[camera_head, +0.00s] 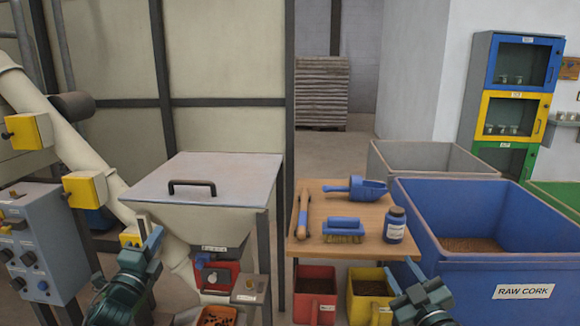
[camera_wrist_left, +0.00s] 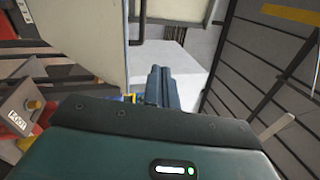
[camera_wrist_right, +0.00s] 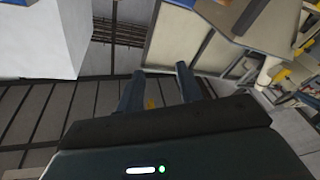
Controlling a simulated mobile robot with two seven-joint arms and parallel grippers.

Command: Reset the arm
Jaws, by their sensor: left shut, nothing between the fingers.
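My left gripper (camera_head: 152,240) is in front of the hopper at the lower left in the head view. In the left wrist view its fingers (camera_wrist_left: 158,87) are pressed together with nothing between them. My right gripper (camera_head: 424,285) is at the lower right in the head view, in front of the table and the blue bin. In the right wrist view its fingers (camera_wrist_right: 157,90) are apart and empty. The lidded hopper (camera_head: 205,175) stands in the middle left, its lid closed.
A blue raw cork bin (camera_head: 480,275) is right. Red (camera_head: 314,306) and yellow (camera_head: 368,312) bins sit below. A control box (camera_head: 40,240) is left.

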